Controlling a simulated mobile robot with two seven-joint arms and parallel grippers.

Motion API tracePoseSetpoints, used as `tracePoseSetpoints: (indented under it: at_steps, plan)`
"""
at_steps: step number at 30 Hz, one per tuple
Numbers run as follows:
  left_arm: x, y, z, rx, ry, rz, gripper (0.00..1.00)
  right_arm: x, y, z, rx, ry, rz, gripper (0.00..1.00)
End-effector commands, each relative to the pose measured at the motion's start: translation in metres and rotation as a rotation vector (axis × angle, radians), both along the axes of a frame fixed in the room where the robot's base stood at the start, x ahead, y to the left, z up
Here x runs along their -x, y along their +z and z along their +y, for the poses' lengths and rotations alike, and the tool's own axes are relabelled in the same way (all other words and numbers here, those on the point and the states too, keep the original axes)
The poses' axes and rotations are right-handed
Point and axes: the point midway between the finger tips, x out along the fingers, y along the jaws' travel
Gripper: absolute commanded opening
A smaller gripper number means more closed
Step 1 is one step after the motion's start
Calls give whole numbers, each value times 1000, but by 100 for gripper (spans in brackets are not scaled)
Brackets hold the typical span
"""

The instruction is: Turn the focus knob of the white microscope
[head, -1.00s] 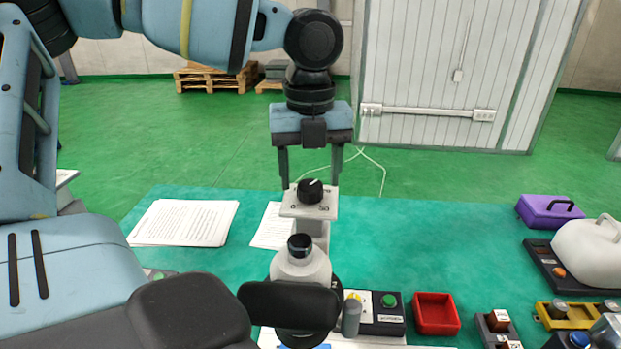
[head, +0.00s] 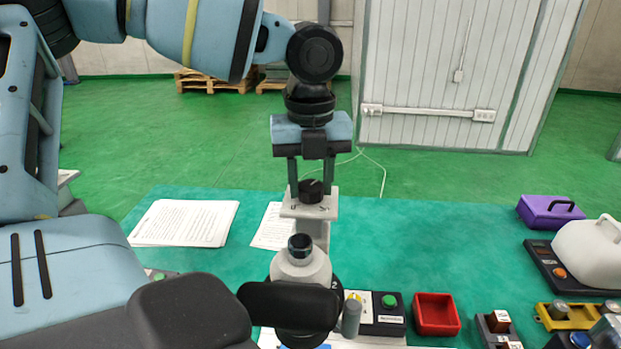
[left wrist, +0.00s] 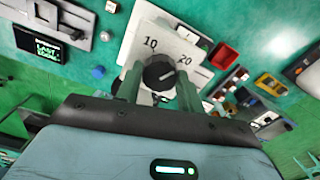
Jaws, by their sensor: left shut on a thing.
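The white microscope (head: 302,266) stands on the green table, with its black eyepiece (head: 300,245) towards me. The black focus knob (head: 311,186) sits upright on a light plate at the microscope's top. My left gripper (head: 311,194) points down from above and is shut on the knob, one finger on either side. In the left wrist view the knob (left wrist: 158,74) has a pale pointer line and lies between the fingers. The plate (left wrist: 168,42) around it shows the marks 10 and 20. The microscope's lower part is partly hidden by a black part. My right gripper is out of view.
Papers (head: 184,223) lie at the left of the table. Right of the microscope are a box with a green button (head: 389,301), a red tray (head: 436,314), a yellow holder (head: 571,315) and a purple case (head: 550,211). The table's back middle is clear.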

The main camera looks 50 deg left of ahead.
Motion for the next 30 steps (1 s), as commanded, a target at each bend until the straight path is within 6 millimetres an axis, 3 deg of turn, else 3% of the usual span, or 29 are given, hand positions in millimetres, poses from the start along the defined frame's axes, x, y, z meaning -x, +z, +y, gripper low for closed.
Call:
tracePoseSetpoints:
  at_steps: [11, 30]
  plan:
    - [0, 2, 0, 2, 171, -2, 15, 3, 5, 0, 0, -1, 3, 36]
    - [0, 2, 1, 1, 768, -3, 15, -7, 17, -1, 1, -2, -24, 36]
